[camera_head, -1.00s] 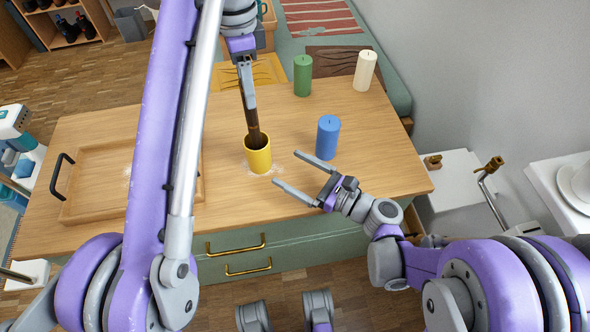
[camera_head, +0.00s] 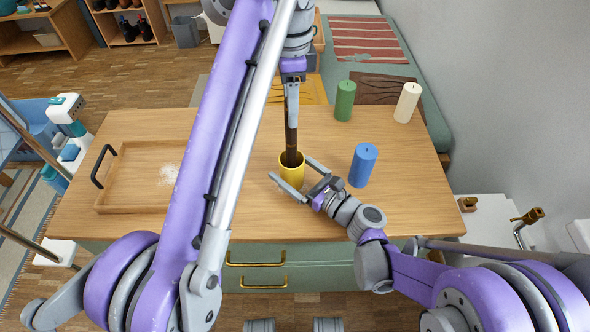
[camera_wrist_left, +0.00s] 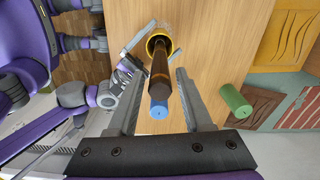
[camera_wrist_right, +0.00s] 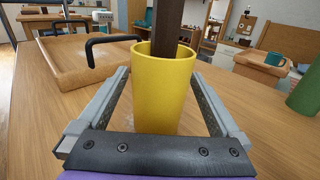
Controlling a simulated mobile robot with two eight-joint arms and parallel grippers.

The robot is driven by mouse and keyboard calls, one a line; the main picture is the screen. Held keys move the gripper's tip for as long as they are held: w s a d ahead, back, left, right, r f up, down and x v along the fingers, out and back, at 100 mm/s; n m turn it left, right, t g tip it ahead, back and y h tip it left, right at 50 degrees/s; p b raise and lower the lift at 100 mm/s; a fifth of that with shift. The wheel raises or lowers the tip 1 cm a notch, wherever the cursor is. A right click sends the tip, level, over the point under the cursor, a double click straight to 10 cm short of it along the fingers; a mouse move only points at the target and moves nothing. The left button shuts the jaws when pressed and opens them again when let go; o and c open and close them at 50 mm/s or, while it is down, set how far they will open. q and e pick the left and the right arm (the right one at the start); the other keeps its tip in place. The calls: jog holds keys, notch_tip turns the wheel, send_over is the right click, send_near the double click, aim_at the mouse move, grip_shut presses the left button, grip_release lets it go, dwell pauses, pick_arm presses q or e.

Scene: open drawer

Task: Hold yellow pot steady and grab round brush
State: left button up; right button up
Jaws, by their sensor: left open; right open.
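The yellow pot (camera_head: 292,174) stands upright on the wooden table, with the brush (camera_head: 290,142) standing in it, dark brown handle up. The brush head is hidden inside the pot. My left gripper (camera_head: 291,120) is open above the pot, pointing down; in the left wrist view the brush handle (camera_wrist_left: 160,68) lies between its fingers (camera_wrist_left: 165,50). My right gripper (camera_head: 291,167) is open low beside the pot; in the right wrist view the yellow pot (camera_wrist_right: 163,95) stands between its two spread fingers (camera_wrist_right: 160,72). I cannot tell whether either finger touches it.
A blue candle (camera_head: 362,166) stands right of the pot, close to my right gripper. Green (camera_head: 344,102) and white (camera_head: 407,104) candles stand farther back. A wooden tray (camera_head: 130,190) with a black handle lies at the left. Drawer handles (camera_head: 256,257) show on the table's front.

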jog(key=shift+c, duration=0.3)
jog(key=c, duration=1.3)
